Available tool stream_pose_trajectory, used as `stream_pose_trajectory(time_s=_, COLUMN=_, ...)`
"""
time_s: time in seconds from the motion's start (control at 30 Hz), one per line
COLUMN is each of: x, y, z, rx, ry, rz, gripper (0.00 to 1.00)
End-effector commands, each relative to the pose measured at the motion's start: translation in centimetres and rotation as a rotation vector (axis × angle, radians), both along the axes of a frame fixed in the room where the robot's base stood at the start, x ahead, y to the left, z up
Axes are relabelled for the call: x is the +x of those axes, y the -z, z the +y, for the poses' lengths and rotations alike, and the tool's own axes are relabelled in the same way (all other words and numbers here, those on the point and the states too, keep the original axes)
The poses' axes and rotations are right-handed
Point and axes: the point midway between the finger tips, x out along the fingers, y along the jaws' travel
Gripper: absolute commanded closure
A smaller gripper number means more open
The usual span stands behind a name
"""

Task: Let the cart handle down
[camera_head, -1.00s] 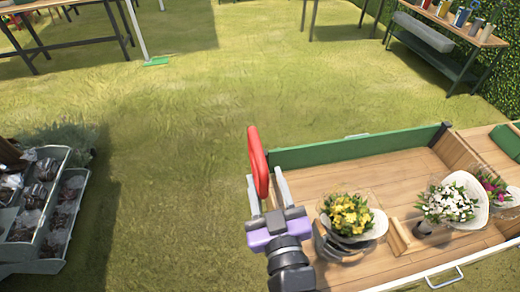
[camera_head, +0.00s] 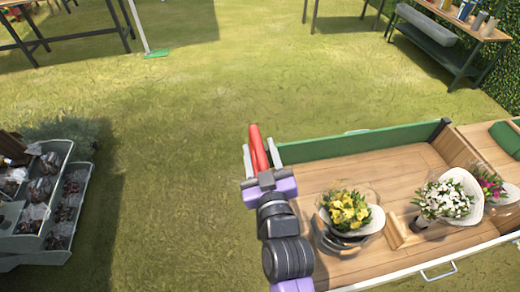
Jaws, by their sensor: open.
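The cart (camera_head: 350,148) has a wooden bed with green side boards and stands at the lower right. Its red handle (camera_head: 257,140) rises at the cart's left end, appearing close to upright with its top leaning slightly left. My gripper (camera_head: 260,158) is at the cart's left end with its two grey fingers open, one on each side of the handle's lower part. I cannot tell whether the fingers touch the handle. My wrist hides the near left corner of the cart and whatever of the handle lies below the fingers.
Yellow (camera_head: 347,210) and white (camera_head: 446,198) bouquets stand in the cart, with a pink bouquet (camera_head: 494,187) beyond. Stacked crates (camera_head: 75,190) of dark pots stand at the left. Grass (camera_head: 190,150) between them is clear. A bench (camera_head: 455,28) stands far right.

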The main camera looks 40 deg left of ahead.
Motion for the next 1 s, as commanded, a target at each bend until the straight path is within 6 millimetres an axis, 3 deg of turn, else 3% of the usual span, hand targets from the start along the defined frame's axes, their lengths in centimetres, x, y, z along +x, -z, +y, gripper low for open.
stream_pose_trajectory(time_s=0.07, x=-0.01, y=0.01, z=-0.01, rx=0.0, ry=0.0, rz=0.0, gripper=0.57)
stream_pose_trajectory(time_s=0.3, x=0.01, y=0.01, z=-0.04, rx=0.0, ry=0.001, rz=0.0, gripper=1.0)
stream_pose_trajectory(time_s=1.0, x=0.13, y=-0.03, z=-0.17, rx=-0.001, ry=0.003, rz=-0.002, gripper=1.0)
